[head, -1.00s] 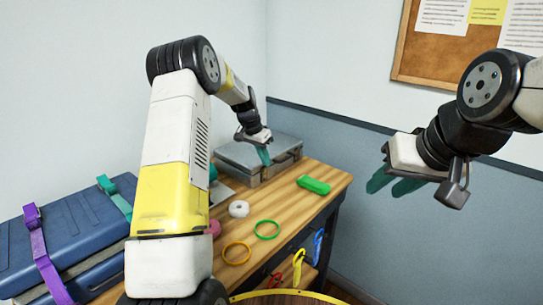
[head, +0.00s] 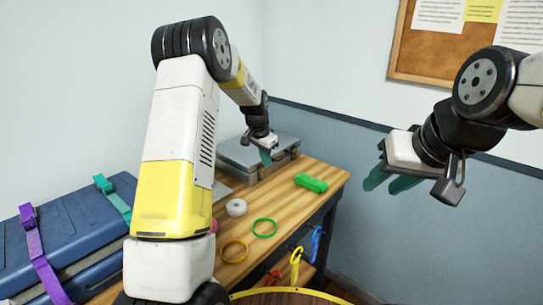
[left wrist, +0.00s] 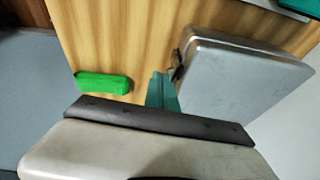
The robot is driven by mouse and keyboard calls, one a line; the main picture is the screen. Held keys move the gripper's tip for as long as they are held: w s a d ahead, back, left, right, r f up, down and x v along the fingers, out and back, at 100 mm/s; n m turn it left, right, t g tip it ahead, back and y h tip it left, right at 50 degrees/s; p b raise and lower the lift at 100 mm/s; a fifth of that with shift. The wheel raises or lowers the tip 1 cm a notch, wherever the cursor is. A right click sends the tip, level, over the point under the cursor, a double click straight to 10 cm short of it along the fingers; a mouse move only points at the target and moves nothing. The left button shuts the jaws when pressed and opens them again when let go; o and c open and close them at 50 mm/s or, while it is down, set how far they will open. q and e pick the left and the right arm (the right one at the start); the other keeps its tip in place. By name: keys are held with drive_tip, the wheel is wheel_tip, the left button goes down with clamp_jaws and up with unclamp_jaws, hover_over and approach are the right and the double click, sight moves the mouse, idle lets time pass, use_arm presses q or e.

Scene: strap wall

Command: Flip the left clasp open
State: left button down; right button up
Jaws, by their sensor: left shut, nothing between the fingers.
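A silver metal case (head: 243,152) lies closed at the far end of the wooden bench; it also shows in the left wrist view (left wrist: 245,82). A dark clasp (left wrist: 177,66) sits on its front side in the left wrist view. The other clasp is hard to make out. My left gripper (head: 265,158) is shut and empty, with its teal fingers (left wrist: 162,91) just in front of the case, close to the dark clasp. I cannot tell whether they touch it. My right gripper (head: 388,180) is open and empty, in the air to the right of the bench.
A green block (head: 311,183) lies right of the case. A white roll (head: 236,208), a green ring (head: 264,228) and an orange ring (head: 234,251) lie nearer. A blue case (head: 75,232) with purple and teal straps stands at left. Coloured tools hang on the bench's side.

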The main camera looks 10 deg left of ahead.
use_arm(q)
drive_tip(key=shift+s+d+f+t+y, duration=0.3)
drive_tip(key=shift+d+t+y, duration=0.1)
drive_tip(key=shift+d+y, duration=0.1)
drive_tip(key=shift+s+d+f+t+y, duration=0.15)
drive_tip(key=shift+s+d+t+y, duration=0.15)
drive_tip(key=shift+d+t+y, duration=0.15)
drive_tip(key=shift+s+d+f+y, duration=0.2)
drive_tip(key=shift+y, duration=0.05)
drive_tip(key=shift+s+d+f, duration=0.15)
drive_tip(key=shift+d+f, duration=0.05)
drive_tip(key=shift+d, duration=0.05)
drive_tip(key=shift+s+d+f, duration=0.45)
drive_tip(key=shift+d+f, duration=0.25)
drive_tip(key=shift+f, duration=0.1)
drive_tip(key=shift+a, duration=0.1)
drive_tip(key=shift+w+a, duration=0.45)
drive_tip(key=shift+a, duration=0.2)
drive_tip(key=shift+r, duration=0.1)
